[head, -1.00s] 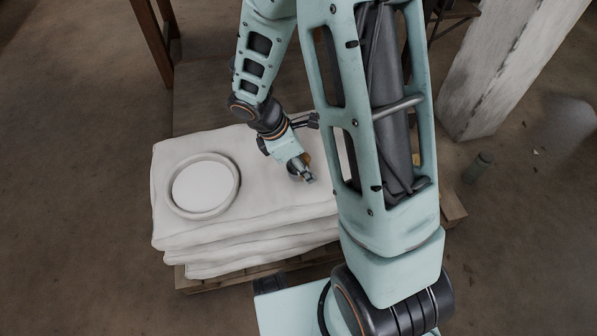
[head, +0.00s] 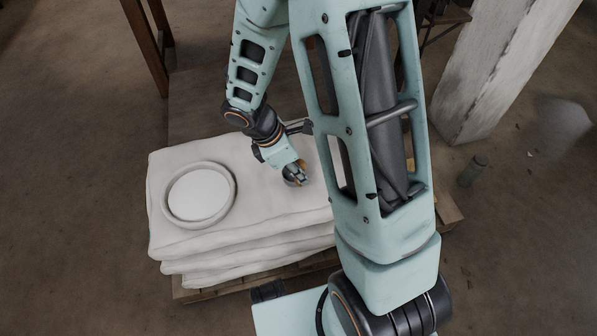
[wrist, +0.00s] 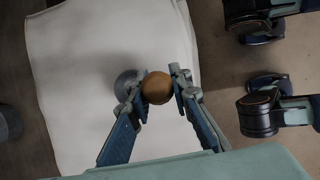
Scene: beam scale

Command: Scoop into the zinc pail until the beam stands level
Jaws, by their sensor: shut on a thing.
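My gripper (wrist: 158,86) is shut on a brown, wood-coloured ball-shaped knob (wrist: 157,88). A grey metal round piece (wrist: 125,82), which looks like the scoop's bowl, shows just left of the knob, partly hidden by a finger. In the head view my gripper (head: 299,172) is over the right part of the white sack stack, with the dark grey piece (head: 289,181) below it. I cannot tell whether that piece touches the sack. A round dish with a white top (head: 199,195) lies left of my gripper. I cannot make out the beam or identify the zinc pail.
The white sacks (head: 240,236) lie stacked on a wooden pallet (head: 195,295). A grey rounded object (wrist: 9,124) is cut off at the wrist view's left edge. A greenish cylinder (head: 472,171) stands on the floor at right, near a pale pillar (head: 495,75). My arm hides much of the middle.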

